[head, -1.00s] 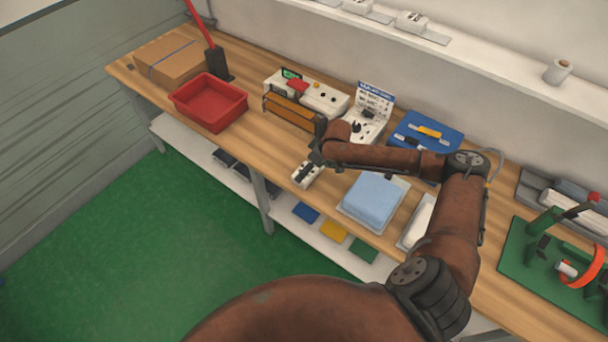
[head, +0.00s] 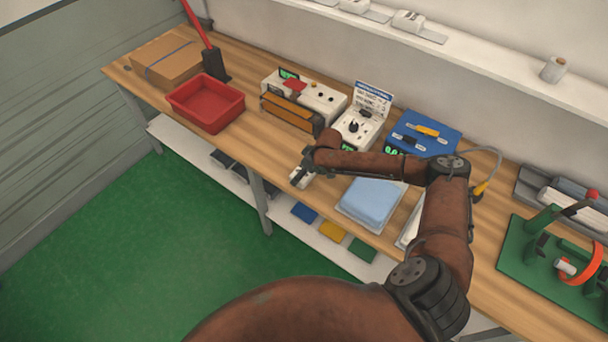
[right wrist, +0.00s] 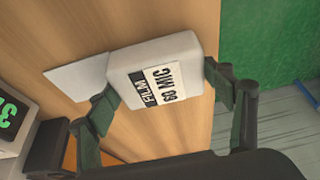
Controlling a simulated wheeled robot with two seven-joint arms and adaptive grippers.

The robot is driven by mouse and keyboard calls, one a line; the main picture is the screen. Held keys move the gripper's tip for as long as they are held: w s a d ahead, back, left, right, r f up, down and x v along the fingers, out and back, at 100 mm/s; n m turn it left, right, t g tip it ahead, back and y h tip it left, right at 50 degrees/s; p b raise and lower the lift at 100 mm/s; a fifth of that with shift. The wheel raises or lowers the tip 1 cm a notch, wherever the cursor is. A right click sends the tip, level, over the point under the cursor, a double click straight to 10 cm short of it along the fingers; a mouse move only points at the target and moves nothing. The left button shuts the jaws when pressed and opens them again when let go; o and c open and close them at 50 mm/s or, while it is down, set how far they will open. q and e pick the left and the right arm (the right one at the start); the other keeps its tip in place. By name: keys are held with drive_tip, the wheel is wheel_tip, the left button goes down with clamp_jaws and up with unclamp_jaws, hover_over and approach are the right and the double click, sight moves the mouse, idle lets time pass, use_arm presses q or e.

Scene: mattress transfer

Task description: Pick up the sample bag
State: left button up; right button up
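The sample bag is a white, pillow-like packet with a black-and-white label reading "FILM 60 MIC" (right wrist: 168,95) in the right wrist view. In the head view it (head: 299,179) lies near the front edge of the bench, partly hidden by my right gripper (head: 308,164). In the right wrist view my right gripper (right wrist: 160,88) is open, with one finger on each side of the bag. The fingers are close to its sides; I cannot tell whether they touch. A flat pale sheet (right wrist: 80,78) sticks out beyond the bag. My left gripper is not in view.
A pale blue block on a tray (head: 370,203) lies right of the bag. Behind stand a white-and-orange machine (head: 315,98) and a white tester (head: 362,125). A red bin (head: 207,103) is at the left, with bare wood between.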

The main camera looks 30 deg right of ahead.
drive_tip(key=c, duration=0.7)
